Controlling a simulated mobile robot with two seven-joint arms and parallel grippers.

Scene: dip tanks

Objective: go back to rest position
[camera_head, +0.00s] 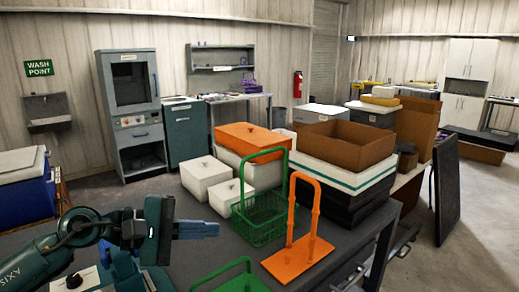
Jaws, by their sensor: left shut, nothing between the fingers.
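My left gripper (211,229) comes in from the lower left and is shut and empty, its fingers pointing right above the dark table (340,242). It is to the left of a green wire basket (262,226) and apart from it. An orange stand with a tall handle loop (298,258) is on the table right of the basket. Another green handled item (240,275) is at the bottom edge, mostly cut off. My right gripper is not in view.
White lidded boxes (204,176) and an orange-topped box (252,140) stand behind the basket. A brown open box (345,143) sits on a white-lidded dark tub (345,205) to the right. A blue cooler (27,195) is at the left. Open floor (470,225) lies at the right.

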